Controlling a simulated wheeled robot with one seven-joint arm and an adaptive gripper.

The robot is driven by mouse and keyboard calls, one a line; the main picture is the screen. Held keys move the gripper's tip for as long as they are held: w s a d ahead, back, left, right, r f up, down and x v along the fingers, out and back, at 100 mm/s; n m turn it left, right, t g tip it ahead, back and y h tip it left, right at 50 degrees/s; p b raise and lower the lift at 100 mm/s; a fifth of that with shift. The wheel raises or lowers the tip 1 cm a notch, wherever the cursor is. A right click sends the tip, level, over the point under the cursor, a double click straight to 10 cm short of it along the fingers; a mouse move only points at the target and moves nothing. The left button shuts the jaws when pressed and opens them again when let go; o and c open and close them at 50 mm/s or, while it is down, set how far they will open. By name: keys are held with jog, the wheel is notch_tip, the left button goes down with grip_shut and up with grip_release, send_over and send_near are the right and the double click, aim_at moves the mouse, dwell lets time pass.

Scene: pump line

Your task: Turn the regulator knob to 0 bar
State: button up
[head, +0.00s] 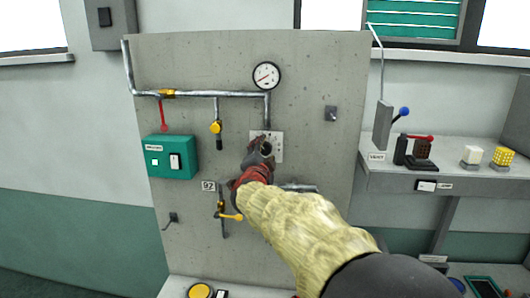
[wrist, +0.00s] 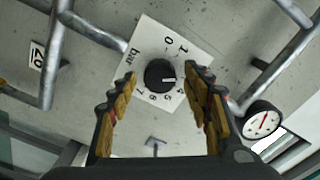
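The regulator knob (wrist: 160,74) is a round black knob on a white square scale plate (wrist: 150,40) marked "bar". Its white mark points right and slightly down, toward the 3–4 side of the scale; the 2 and 3 are hidden. The 0 is at the top. My gripper (wrist: 161,73) is open, with one finger on each side of the knob and visible gaps to it in the wrist view. In the head view my gripper (head: 264,153) is in front of the scale plate (head: 278,142) and hides much of it.
A round pressure gauge (head: 266,75) is above the plate on the grey panel (head: 320,80). Pipes (head: 195,94), a yellow-handled valve (head: 231,217) and a green switch box (head: 172,155) are to the left. A shelf (head: 455,182) with small items is to the right.

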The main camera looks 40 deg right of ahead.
jog(key=shift+c, duration=1.2)
jog(key=c, duration=0.9)
jog(key=shift+n, duration=0.3)
jog(key=shift+r+n+p, duration=0.1)
jog(key=shift+n+p, duration=0.95)
jog(key=shift+n, duration=0.15)
jog(key=n+p, duration=0.2)
jog(key=n, duration=0.2)
jog(key=shift+n+p, duration=0.3)
jog(key=shift+p, duration=0.1)
jog(key=n+p, duration=0.2)
jog(key=n, duration=0.2)
jog(key=shift+w+a+n+p, duration=0.1)
jog(key=shift+n+p, duration=0.25)
jog(key=shift+n, duration=0.05)
jog(key=shift+n+p, duration=0.4)
jog(key=shift+n, duration=0.5)
